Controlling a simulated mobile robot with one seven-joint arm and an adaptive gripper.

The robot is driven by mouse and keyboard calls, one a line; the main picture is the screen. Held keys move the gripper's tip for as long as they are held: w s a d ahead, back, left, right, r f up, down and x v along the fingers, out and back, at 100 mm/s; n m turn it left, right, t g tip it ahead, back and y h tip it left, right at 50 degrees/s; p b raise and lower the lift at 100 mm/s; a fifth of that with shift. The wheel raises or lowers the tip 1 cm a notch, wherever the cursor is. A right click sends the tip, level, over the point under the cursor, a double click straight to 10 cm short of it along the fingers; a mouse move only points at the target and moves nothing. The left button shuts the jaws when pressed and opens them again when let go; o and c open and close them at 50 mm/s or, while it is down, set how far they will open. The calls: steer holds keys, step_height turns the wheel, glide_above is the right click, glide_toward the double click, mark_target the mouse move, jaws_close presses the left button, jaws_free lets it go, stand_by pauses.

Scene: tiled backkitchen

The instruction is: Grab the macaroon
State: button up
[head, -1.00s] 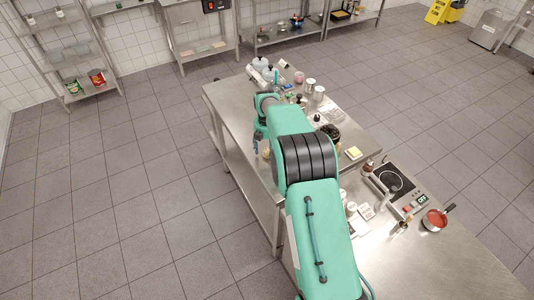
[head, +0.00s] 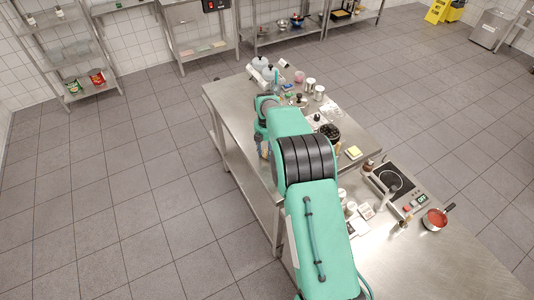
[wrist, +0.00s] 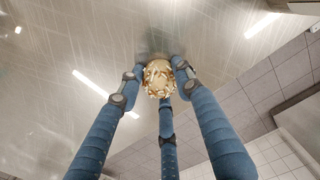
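The macaroon (wrist: 158,78), a rounded golden-cream piece with a mottled surface, lies in the upper middle of the wrist view. My gripper (wrist: 160,76) has blue jointed fingers around it: one at its left, one at its right and one on the near side. The fingertips are very close to its edges; I cannot tell whether they press on it. A dark patch shows on the steel just beyond it. In the head view my green arm hides the macaroon and most of the hand; only some blue of the fingers shows at the table's left edge.
The steel table (head: 228,94) carries several jars and utensils at its far end. A dark bowl (head: 330,132), a yellow block (head: 353,152), an induction hob (head: 395,180) and a red-filled pan (head: 435,219) stand to the right of my arm. The tiled floor at left is clear.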

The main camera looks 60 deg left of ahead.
mark_target(266, 150)
stand_by(0.4)
steer(key=shift+r+b, duration=0.35)
steer(key=shift+r, duration=4.65)
